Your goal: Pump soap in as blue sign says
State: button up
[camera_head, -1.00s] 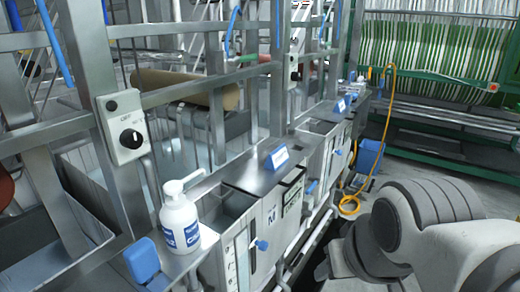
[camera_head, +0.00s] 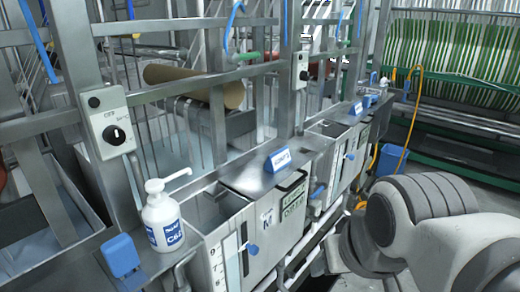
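A white soap pump bottle (camera_head: 161,220) with a blue label stands upright on the metal ledge at the lower left, its nozzle pointing right. Just right of it is an open-topped metal tank (camera_head: 222,238). A small blue sign (camera_head: 277,160) with white lettering, too small to read surely, stands on the flat surface behind that tank. A second blue sign (camera_head: 357,107) stands farther back along the row, near another open tank (camera_head: 338,140). My arm shows at the lower right, but my gripper is not in view.
A grey control box with a black knob (camera_head: 112,122) is fixed to a metal post above the bottle. A blue block (camera_head: 122,255) sits left of the bottle. A blue bin (camera_head: 391,159) and a yellow hose (camera_head: 412,115) stand at the far end. Floor shows at the right.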

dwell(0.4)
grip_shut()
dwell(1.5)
